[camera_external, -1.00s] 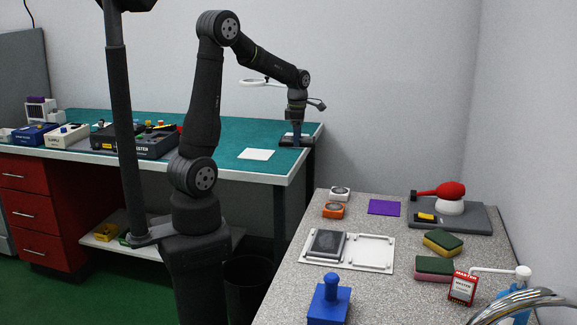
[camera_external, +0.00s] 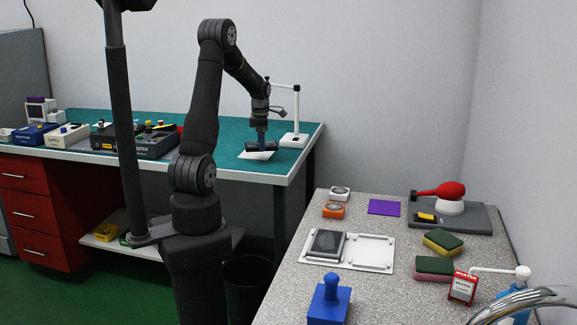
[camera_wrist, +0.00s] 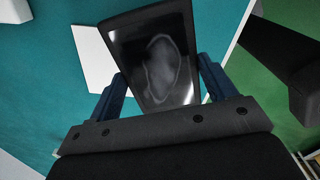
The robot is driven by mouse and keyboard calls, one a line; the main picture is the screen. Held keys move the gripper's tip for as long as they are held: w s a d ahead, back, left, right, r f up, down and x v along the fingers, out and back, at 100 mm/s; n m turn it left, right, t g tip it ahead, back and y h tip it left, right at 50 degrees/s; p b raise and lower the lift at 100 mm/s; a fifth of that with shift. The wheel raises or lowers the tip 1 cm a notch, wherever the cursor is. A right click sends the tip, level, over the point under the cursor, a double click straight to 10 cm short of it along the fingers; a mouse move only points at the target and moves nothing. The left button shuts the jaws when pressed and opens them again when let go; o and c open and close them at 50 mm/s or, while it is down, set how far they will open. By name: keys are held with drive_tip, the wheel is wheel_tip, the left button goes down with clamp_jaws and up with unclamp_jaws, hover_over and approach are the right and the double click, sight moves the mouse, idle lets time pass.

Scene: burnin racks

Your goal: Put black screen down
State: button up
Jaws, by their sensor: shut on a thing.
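The black screen (camera_wrist: 153,58) is a dark rectangular panel with a faint grey oval smear on its glossy face. In the wrist view my gripper (camera_wrist: 163,85) is shut on it, one blue finger at each side. In the outside view my gripper (camera_external: 262,143) is low over the teal bench (camera_external: 215,128), at the white square pad (camera_external: 256,156). The screen is small and dark there, and I cannot tell whether it touches the pad. In the wrist view the pad (camera_wrist: 92,60) shows partly behind the screen, to its left.
A white stand with a tall post (camera_external: 294,140) stands just right of my gripper near the bench's right edge. A dark tester box (camera_external: 135,140) and other boxes are on the left. The speckled counter (camera_external: 290,290) holds a white tray (camera_external: 370,267) with another dark screen (camera_external: 327,243).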

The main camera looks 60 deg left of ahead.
sight(260, 161)
drive_tip(key=shift+a+f, duration=0.4)
drive_tip(key=shift+a, duration=0.1)
drive_tip(key=shift+f, duration=1.9)
drive_tip(key=shift+f, duration=0.4)
drive_tip(key=o, duration=1.1)
drive_tip(key=shift+r, duration=0.1)
wheel_tip(260, 161, up, 13)
drive_tip(key=shift+f, duration=0.15)
